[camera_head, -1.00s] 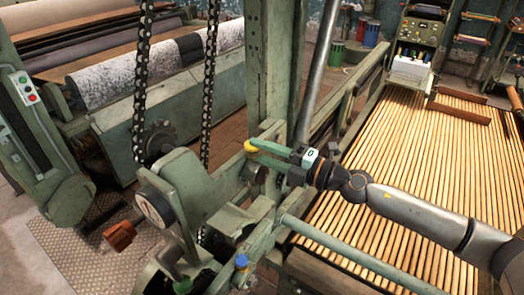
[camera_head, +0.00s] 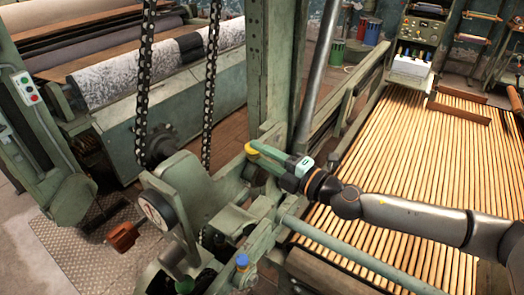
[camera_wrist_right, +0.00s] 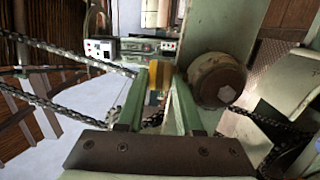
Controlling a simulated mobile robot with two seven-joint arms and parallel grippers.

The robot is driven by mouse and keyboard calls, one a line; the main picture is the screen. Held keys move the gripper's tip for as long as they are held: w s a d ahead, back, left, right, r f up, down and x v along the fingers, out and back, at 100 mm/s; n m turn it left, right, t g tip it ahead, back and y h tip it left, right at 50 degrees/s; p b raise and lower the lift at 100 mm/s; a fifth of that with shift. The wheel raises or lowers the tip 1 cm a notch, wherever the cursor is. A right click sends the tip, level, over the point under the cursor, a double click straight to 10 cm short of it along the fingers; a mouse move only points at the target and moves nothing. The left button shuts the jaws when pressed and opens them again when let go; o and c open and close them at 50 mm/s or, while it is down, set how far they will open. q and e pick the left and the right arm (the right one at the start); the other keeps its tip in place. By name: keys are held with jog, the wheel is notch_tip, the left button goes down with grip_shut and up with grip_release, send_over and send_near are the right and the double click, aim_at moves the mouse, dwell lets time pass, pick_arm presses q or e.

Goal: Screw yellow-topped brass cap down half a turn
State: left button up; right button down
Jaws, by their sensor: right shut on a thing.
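The yellow-topped brass cap (camera_head: 250,148) is on the green machine frame, beside the upright post, in the head view. My right gripper (camera_head: 256,149) reaches in from the right with its green fingers closed on this cap. In the right wrist view the yellow top (camera_wrist_right: 155,72) shows between the fingertips of the right gripper (camera_wrist_right: 160,80). The brass lower part and its thread are mostly hidden by the fingers. My left gripper is in neither view.
A blue-topped cap (camera_head: 242,262) and a green-topped cap (camera_head: 184,286) stand lower on the machine. A green rail (camera_head: 350,258) runs below my right arm. Chains (camera_head: 211,85) hang left of the post. The slatted apron (camera_head: 400,170) lies to the right.

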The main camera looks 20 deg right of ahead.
jog(key=m+t+h, duration=0.1)
jog(key=h, duration=0.1)
jog(key=a+m+t+h, duration=0.1)
jog(key=m+h, duration=0.1)
jog(key=h, duration=0.1)
jog(key=shift+s+p, duration=0.2)
jog(key=shift+p, duration=0.2)
jog(key=m+h, duration=0.3)
jog(key=h, duration=0.1)
jog(key=shift+a+f+t, duration=0.1)
jog(key=shift+a+t, duration=0.2)
jog(key=m+h, duration=0.1)
jog(key=h, duration=0.1)
jog(key=m+h, duration=0.1)
jog(key=h, duration=0.1)
jog(key=m+g+h, duration=0.1)
jog(key=m+h, duration=0.1)
jog(key=shift+a+b, duration=0.3)
jog(key=shift+a, duration=0.05)
jog(key=shift+w+a+m+g+h, duration=0.15)
jog(key=shift+m+g+h, duration=0.35)
jog(key=shift+m+h, duration=0.75)
jog(key=shift+h+b, duration=0.3)
jog(key=shift+h, duration=0.25)
jog(key=c, duration=0.8)
grip_release()
jog(key=shift+c, duration=0.2)
